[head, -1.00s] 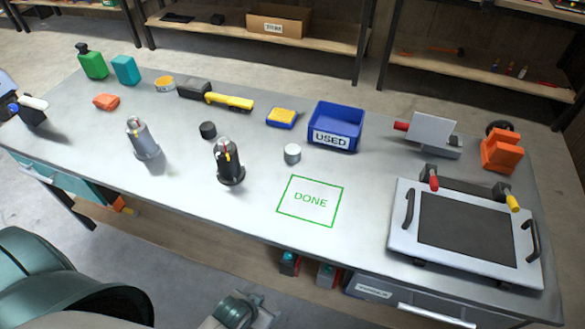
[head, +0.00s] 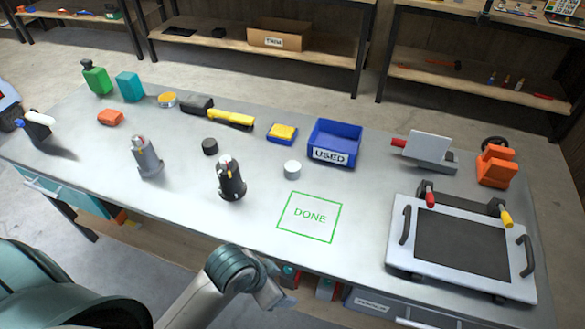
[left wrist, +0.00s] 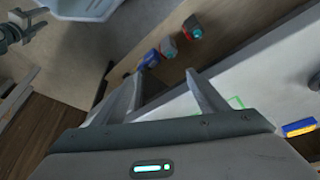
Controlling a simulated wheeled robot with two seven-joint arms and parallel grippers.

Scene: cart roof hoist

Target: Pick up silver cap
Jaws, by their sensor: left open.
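The silver cap (head: 292,169) is a short, pale metallic cylinder standing on the grey workbench (head: 250,215), between the black canister and the blue bin. My left arm comes in at the bottom of the head view, with my left gripper (head: 277,294) low at the bench's front edge, well short of the cap. In the left wrist view the left gripper (left wrist: 165,75) has its two fingers spread with nothing between them. I do not make out the cap in that view.
A black cap (head: 210,146), a black canister (head: 231,180) and a grey canister (head: 147,158) stand left of the silver cap. The blue USED bin (head: 334,143) is behind it at right. The green DONE square (head: 310,217) is bare. A framed panel (head: 462,245) lies at right.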

